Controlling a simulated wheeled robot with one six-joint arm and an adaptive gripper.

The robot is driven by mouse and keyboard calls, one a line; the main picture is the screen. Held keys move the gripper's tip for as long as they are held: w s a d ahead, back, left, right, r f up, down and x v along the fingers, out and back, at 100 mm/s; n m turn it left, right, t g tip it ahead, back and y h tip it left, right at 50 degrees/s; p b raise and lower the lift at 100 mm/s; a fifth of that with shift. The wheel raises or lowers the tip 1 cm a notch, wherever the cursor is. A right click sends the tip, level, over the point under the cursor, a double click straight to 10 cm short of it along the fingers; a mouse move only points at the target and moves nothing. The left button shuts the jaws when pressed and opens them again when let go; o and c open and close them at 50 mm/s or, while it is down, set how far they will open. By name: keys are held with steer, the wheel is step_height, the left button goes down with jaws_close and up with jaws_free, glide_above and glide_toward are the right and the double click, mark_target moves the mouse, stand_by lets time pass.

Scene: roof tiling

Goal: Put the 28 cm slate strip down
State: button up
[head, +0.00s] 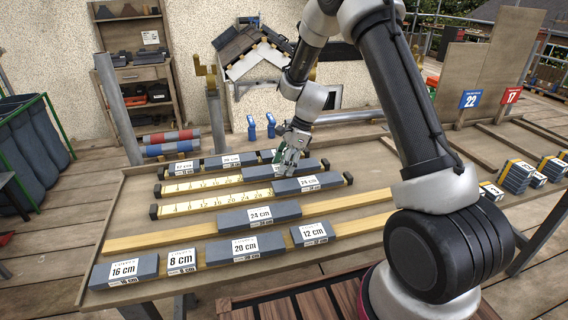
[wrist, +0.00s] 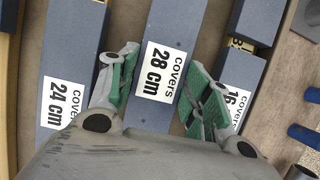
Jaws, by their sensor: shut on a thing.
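The 28 cm slate strip is a dark blue-grey bar with a white label reading "covers 28 cm" (wrist: 157,72). In the head view it shows as a bar (head: 258,173) along the second ruled batten (head: 203,185) from the back. My gripper (head: 289,158) stands over it, pointing down. In the wrist view the green-padded fingers (wrist: 160,92) are shut on the strip's two sides, by its label. The strip lies at or very near batten level; I cannot tell whether it touches. Its right part is partly hidden by my gripper.
A 24 cm strip (head: 308,183) lies on the batten in front, close beside. A 16 cm strip (wrist: 237,95) lies on the row behind. Another 24 cm strip (head: 259,215) and several shorter strips lie nearer the front.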

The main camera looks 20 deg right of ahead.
steer(key=o, duration=1.3)
steer(key=v, duration=1.2)
steer(key=s+d+r+n+t+h, duration=0.1)
steer(key=s+d+r+n, duration=0.3)
steer(key=s+r, duration=0.5)
steer(key=s+d+r+n+t+h, duration=0.1)
steer(key=s+n, duration=0.3)
steer(key=s, duration=0.4)
steer(key=s+d+r+n+t+h, duration=0.1)
steer(key=s+d+r+n, duration=0.2)
steer(key=s+n, duration=0.2)
steer(key=s+d+r+n+t+h, duration=0.1)
steer(key=s+n, duration=0.4)
steer(key=s, duration=0.7)
step_height(320, 180, up, 2)
steer(key=shift+d+r, duration=0.1)
steer(key=shift+d, duration=0.6)
